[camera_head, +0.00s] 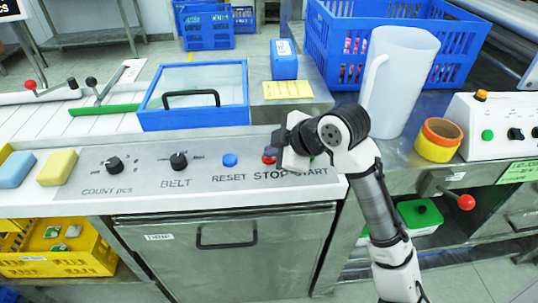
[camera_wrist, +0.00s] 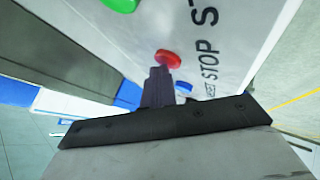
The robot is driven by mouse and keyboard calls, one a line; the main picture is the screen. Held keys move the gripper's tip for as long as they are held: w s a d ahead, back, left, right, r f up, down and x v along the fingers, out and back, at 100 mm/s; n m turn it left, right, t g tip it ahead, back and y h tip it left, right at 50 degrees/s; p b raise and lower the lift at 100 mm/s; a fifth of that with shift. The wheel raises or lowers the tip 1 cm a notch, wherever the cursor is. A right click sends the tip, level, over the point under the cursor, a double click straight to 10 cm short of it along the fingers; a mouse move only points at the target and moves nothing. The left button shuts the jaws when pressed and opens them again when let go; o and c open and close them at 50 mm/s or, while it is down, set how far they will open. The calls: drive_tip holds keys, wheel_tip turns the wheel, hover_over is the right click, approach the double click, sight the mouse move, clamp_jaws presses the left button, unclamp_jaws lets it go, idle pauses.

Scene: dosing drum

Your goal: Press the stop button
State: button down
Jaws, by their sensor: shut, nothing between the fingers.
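The red stop button (camera_head: 268,157) sits on the sloped grey control panel (camera_head: 130,186), above the STOP label. The wrist view also shows the red button (camera_wrist: 168,58), right at the tips of my fingers. My gripper (camera_head: 277,148) is shut and empty, close over the button and partly covering it in the head view. In the wrist view my dark fingers (camera_wrist: 159,72) point at the button's lower edge. I cannot tell whether they touch it. The blue reset button (camera_head: 229,160) is just left of it. The green start button (camera_wrist: 120,4) shows at the wrist view's top edge.
The BELT knob (camera_head: 178,161) and COUNT knob (camera_head: 114,164) are further left. Behind the panel are a blue-framed lid (camera_head: 194,122) and a small blue box (camera_head: 284,66). A translucent jug (camera_head: 405,75) and a yellow-orange tape roll (camera_head: 437,142) stand right of my arm.

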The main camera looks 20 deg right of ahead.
sight(273, 159)
drive_tip(key=shift+r+p, duration=0.55)
drive_tip(key=shift+r, duration=0.3)
drive_tip(key=shift+r+p, duration=1.85)
drive_tip(key=shift+r, duration=0.75)
drive_tip(key=shift+f, duration=0.1)
